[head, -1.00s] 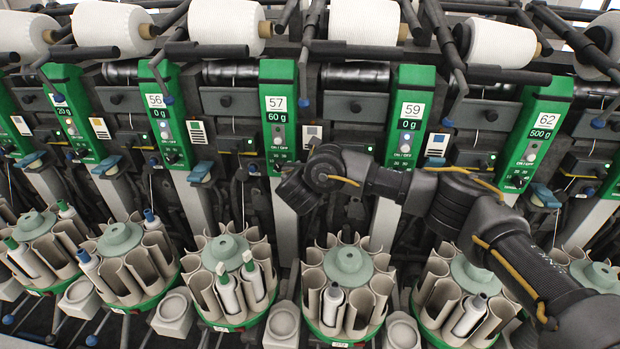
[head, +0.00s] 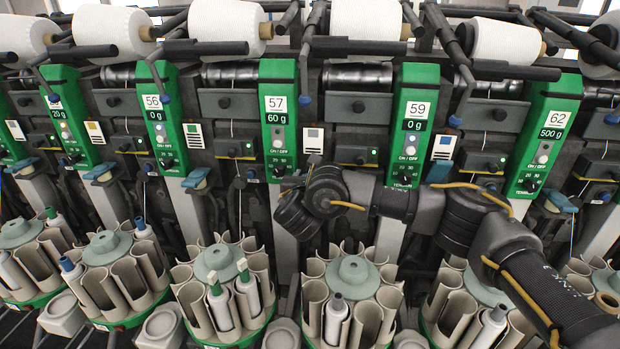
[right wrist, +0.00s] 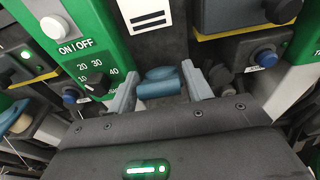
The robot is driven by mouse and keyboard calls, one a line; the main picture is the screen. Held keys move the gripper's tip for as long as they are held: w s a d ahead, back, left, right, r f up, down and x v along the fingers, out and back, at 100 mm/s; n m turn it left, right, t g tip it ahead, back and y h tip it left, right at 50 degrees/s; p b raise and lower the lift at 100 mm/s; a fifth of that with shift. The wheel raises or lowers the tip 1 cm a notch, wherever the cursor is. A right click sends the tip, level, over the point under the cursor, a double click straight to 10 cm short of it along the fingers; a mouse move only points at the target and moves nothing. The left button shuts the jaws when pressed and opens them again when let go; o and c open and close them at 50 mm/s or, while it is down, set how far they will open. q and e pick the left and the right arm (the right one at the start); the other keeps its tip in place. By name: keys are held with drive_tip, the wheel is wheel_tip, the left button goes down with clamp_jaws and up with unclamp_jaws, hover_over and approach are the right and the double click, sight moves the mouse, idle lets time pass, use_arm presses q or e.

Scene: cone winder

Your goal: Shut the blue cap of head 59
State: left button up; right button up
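Head 59's green panel (head: 412,120) stands right of centre and reads 0 g. My right arm crosses in front of it, and my right gripper (right wrist: 160,68) is by the gap between panels 57 and 59. In the right wrist view a blue cap (right wrist: 166,80) lies between its two open grey fingers, with a gap on each side. The arm hides this cap in the head view. Whether it is raised or shut, I cannot tell. My left gripper is not in view.
Panel 57 (head: 277,120) is left of the gripper and panel 62 (head: 545,130) is far right. A striped card (right wrist: 147,18) is just beyond the fingers. Round bobbin magazines (head: 350,270) line the front below. Yarn cones (head: 225,25) and dark levers hang above.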

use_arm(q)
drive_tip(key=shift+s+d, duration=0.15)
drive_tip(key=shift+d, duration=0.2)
use_arm(e)
drive_tip(key=shift+o, duration=0.6)
drive_tip(key=shift+s+a, duration=0.1)
drive_tip(key=shift+s, duration=0.1)
use_arm(q)
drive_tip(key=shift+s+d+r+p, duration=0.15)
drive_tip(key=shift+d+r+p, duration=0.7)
drive_tip(key=shift+p, duration=0.15)
use_arm(e)
drive_tip(key=v, duration=1)
drive_tip(key=shift+s+r, duration=0.1)
